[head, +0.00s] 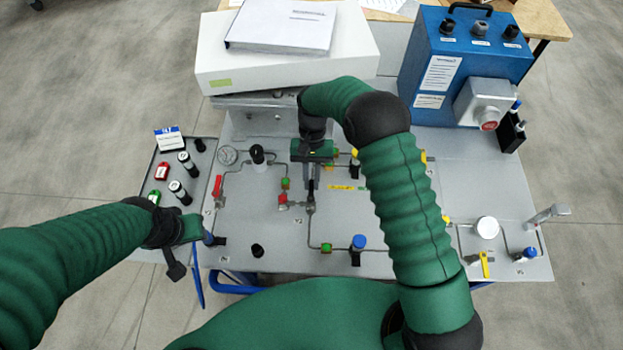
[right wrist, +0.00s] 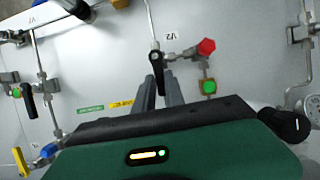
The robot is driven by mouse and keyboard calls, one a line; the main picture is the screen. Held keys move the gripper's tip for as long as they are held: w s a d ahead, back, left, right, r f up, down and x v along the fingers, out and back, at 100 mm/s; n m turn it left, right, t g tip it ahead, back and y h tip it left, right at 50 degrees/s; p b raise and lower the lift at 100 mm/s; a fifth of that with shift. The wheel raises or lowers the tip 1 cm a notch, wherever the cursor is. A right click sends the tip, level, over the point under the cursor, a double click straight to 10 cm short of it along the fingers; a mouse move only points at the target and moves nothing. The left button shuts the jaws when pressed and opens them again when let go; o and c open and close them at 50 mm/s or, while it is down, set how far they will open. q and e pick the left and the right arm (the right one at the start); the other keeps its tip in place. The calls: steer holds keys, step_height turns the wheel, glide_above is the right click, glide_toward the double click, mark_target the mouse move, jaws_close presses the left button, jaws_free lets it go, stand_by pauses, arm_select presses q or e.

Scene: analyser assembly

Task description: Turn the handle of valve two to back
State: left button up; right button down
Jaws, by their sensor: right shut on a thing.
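Valve two is the valve beside the "V2" label (right wrist: 171,36) on the grey panel. Its black lever handle (right wrist: 160,82) runs between the two fingers of my right gripper (right wrist: 163,92) in the right wrist view. In the head view the right gripper (head: 311,184) reaches down from the back, shut on the handle. The handle extends from the valve body (head: 310,207) toward the back of the panel; the fingers partly hide it. My left gripper (head: 174,264) is at the panel's left front corner, away from valve two; its jaws are unclear.
A red-handled valve (head: 283,200) sits just left of valve two. A gauge (head: 228,156) and a red lever (head: 217,187) stand further left. A white box (head: 215,72) and a blue case (head: 455,60) stand behind. A yellow lever (head: 484,265) is at the front right.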

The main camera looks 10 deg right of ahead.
steer(key=c, duration=1.4)
jaws_free()
steer(key=shift+w, duration=0.1)
steer(key=shift+r, duration=0.1)
steer(key=b+v, duration=0.1)
steer(key=v, duration=1.5)
steer(key=shift+w+r, duration=0.15)
steer(key=shift+r, duration=0.15)
